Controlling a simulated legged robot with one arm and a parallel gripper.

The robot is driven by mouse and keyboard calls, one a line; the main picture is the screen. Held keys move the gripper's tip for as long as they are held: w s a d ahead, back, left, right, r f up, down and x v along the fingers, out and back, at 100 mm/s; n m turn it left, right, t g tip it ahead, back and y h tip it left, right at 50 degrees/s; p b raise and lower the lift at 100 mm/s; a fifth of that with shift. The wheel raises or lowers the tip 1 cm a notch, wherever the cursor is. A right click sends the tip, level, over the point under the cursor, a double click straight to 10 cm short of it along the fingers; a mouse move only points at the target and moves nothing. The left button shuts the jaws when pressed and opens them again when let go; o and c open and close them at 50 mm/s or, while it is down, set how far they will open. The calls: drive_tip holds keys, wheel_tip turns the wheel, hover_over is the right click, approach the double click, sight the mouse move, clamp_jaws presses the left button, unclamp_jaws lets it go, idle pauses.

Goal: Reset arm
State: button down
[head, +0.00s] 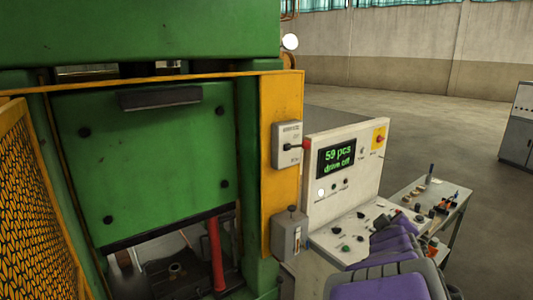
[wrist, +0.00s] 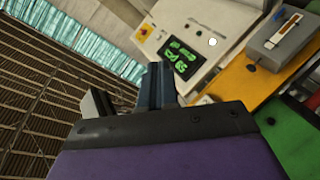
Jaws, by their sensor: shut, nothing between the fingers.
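My gripper (wrist: 125,90) shows in the wrist view, its two fingers beyond a dark plate and purple body; it is shut and empty. In the head view my purple arm is at the lower right, folded in front of the control panel (head: 362,150), and I cannot make out the fingertips there. In the wrist view the panel (wrist: 211,18) appears tilted beyond the fingers, with no visible contact.
The panel's screen (head: 336,156) reads "59 pcs drive off". A cluttered table (head: 440,195) stands right; open floor lies beyond.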

drive_tip(key=s+a+f+m+g+y, duration=0.2)
drive_tip(key=s+a+f+g, duration=0.35)
drive_tip(key=s, duration=0.75)
drive_tip(key=s+a+f+m+g+y+b, duration=0.15)
drive_tip(key=s+a+f+g, duration=0.4)
drive_tip(key=s, duration=0.75)
drive_tip(key=s+a+f+m+g+y, duration=0.2)
drive_tip(key=s+a+f+g+y, duration=0.25)
drive_tip(key=s, duration=0.85)
drive_tip(key=n+t+y+p, duration=0.5)
drive_tip(key=n+t+p, duration=0.8)
drive_tip(key=n+t, duration=0.8)
approach(308, 148)
drive_tip(key=shift+m+t, duration=0.35)
drive_tip(key=shift+t, duration=0.2)
drive_tip(key=p+x, duration=0.1)
drive_tip(key=x, duration=0.1)
drive_tip(key=p+x, duration=0.1)
drive_tip(key=x, duration=0.1)
drive_tip(key=f+x, duration=0.1)
drive_tip(key=x, duration=0.2)
drive_tip(key=shift+w+a+p, duration=0.1)
drive_tip(key=shift+a+p, duration=0.05)
drive_tip(key=shift+p, duration=0.25)
